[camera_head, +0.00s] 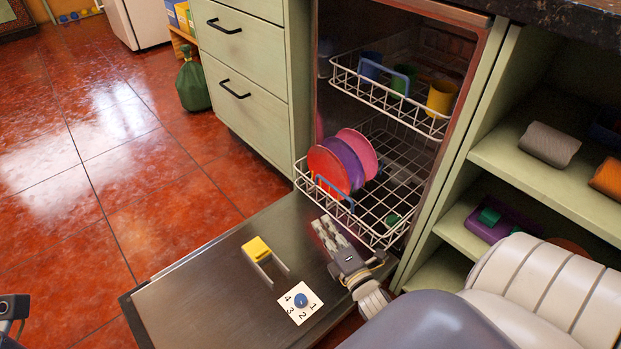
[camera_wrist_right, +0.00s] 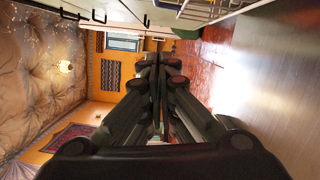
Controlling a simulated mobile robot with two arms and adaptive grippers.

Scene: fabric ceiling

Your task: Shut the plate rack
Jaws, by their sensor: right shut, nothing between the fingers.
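The plate rack (camera_head: 393,186) is the lower white wire rack of an open dishwasher. It is pulled partly out over the lowered door (camera_head: 200,300). Red, purple and pink plates (camera_head: 328,168) stand in its left part, and a blue handle (camera_head: 335,192) is on its front. My right gripper (camera_head: 327,228) is shut and empty, just in front of the rack's front edge and above the door. Its closed fingers fill the middle of the right wrist view (camera_wrist_right: 160,70). A dark part of my left arm (camera_head: 12,308) shows at the lower left edge; its jaws are unclear.
The upper rack (camera_head: 385,97) holds several cups and has a blue handle. A yellow part (camera_head: 257,249) and a numbered dial (camera_head: 300,302) are on the door's inner face. Drawers (camera_head: 240,90) stand left, open shelves (camera_head: 545,175) right.

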